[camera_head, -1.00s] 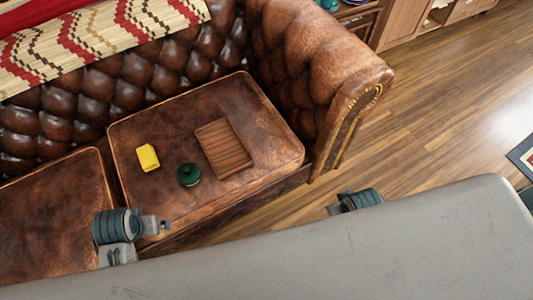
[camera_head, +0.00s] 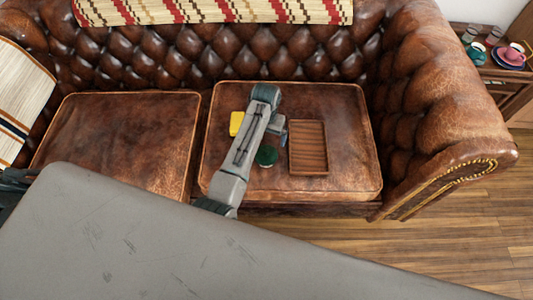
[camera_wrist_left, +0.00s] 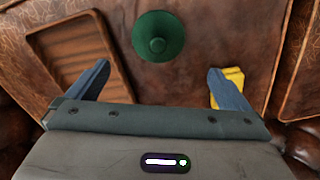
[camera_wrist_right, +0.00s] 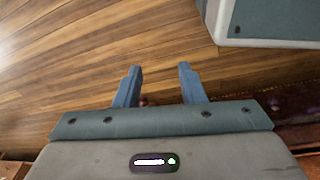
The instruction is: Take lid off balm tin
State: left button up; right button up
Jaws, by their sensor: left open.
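The balm tin (camera_head: 266,157) is a round dark green tin on the brown leather seat cushion. In the left wrist view its green lid (camera_wrist_left: 158,35) with a small centre knob is seen from above; the lid looks seated. My left gripper (camera_head: 279,125) is above the cushion, close to the tin. In the left wrist view the left gripper (camera_wrist_left: 158,72) is open and empty, its fingers spread wide, with the tin beyond the tips and roughly centred between them. My right gripper (camera_wrist_right: 160,70) has its fingers apart and empty, with wooden floor in front of it.
A ribbed wooden tray (camera_head: 308,148) lies right of the tin. A yellow block (camera_head: 236,123) lies to its left, partly behind a finger in the left wrist view. The sofa's tufted back (camera_head: 220,50) and armrest (camera_head: 430,110) rise around the cushion (camera_head: 345,105).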

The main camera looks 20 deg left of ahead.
aim_at(266, 150)
pick_arm(q)
notch_tip(266, 150, down, 4)
jog(key=shift+f, duration=0.1)
jog(key=f, duration=0.4)
jog(key=shift+s+d+f+b, duration=0.15)
jog(key=shift+s+b, duration=0.15)
jog(key=shift+s, duration=0.05)
jog(key=shift+f, duration=0.25)
jog(key=c, duration=1)
pick_arm(e)
jog(key=shift+w+a+r, duration=0.1)
jog(key=shift+w+r, duration=0.15)
jog(key=shift+r, duration=0.25)
jog(key=shift+w+r, duration=0.25)
jog(key=shift+r, duration=0.2)
